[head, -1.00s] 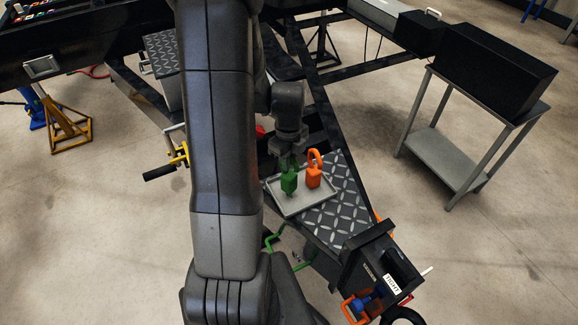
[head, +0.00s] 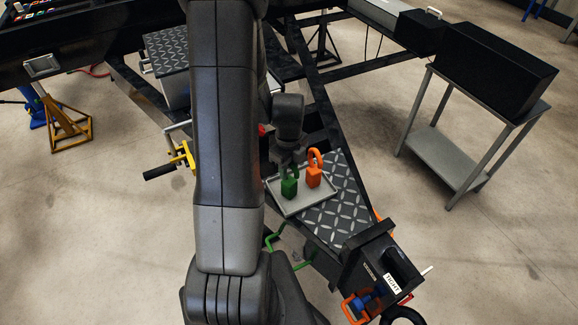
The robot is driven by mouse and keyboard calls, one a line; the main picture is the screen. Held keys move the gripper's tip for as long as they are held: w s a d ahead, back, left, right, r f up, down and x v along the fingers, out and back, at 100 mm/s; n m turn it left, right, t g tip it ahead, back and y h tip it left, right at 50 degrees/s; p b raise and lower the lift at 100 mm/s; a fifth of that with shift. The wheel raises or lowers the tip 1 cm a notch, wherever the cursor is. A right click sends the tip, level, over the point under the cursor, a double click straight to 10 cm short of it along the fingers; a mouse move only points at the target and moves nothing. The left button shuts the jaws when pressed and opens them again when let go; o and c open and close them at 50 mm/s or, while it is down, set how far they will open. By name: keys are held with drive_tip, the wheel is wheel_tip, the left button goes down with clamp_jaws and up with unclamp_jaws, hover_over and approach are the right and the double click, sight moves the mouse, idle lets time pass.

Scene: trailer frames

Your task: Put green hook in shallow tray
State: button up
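The green hook (head: 289,188), a block with a loop on top, stands upright in the left part of the shallow tray (head: 310,208). An orange hook (head: 313,178) of like shape stands just right of it in the same tray. My gripper (head: 289,160) is right above and behind the green hook, close to its loop. The fingers are small and dark, and I cannot tell whether they are apart or touch the loop. My arm covers the area left of the tray.
The tray lies on a diamond-plate step (head: 342,205) on the trailer frame. A black box (head: 385,275) with a label stands at the near end. A yellow-handled jack (head: 180,160) is left of my arm. A grey stand (head: 440,160) with a black case is at right.

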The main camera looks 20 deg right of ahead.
wheel_tip(320, 180, up, 12)
drive_tip(key=shift+r, duration=0.15)
idle(0.6)
